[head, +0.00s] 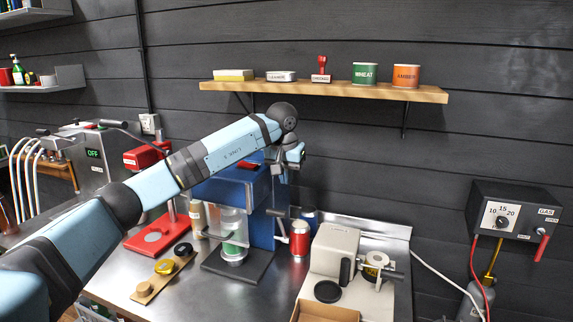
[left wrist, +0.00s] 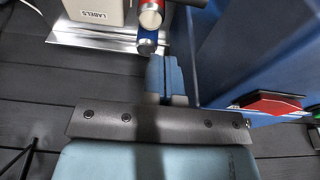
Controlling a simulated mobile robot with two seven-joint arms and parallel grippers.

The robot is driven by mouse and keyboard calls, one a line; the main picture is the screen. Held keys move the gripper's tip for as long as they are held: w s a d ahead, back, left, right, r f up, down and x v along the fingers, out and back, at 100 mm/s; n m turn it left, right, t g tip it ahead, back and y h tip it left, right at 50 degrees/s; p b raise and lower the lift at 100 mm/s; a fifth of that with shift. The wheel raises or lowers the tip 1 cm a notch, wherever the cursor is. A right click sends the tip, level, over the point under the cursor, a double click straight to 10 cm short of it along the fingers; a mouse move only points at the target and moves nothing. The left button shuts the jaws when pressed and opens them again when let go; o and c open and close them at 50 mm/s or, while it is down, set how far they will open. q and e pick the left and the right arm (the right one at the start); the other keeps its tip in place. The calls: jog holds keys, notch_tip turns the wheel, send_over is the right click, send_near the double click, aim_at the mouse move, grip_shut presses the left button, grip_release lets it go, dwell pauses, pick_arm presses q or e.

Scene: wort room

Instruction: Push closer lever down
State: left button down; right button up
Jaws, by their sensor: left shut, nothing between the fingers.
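The closer appears to be the blue machine (head: 262,205) on the steel bench, with a clear cylinder and a can (head: 233,240) at its front. A grey bar with a dark grip (head: 277,212) sticks out at its right side, and this looks like its lever. My left gripper (head: 283,172) is at the machine's upper right side, above that grip and apart from it. In the left wrist view its blue fingers (left wrist: 165,72) are shut and empty, beside the blue body (left wrist: 245,60). My left forearm hides part of the machine's top. My right gripper is not in view.
A red can (head: 299,238) and a blue can stand right of the machine. A white label machine (head: 333,250) stands farther right. A red press (head: 150,235) and a wooden holder (head: 162,277) are at left. A wooden shelf (head: 320,93) hangs above.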

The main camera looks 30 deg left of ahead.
pick_arm(q)
jog(key=f, duration=0.3)
jog(key=s+f+p, duration=0.1)
jog(key=f, duration=0.2)
jog(key=shift+s+d+f, duration=0.2)
jog(key=shift+f, duration=0.25)
jog(key=shift+s, duration=0.1)
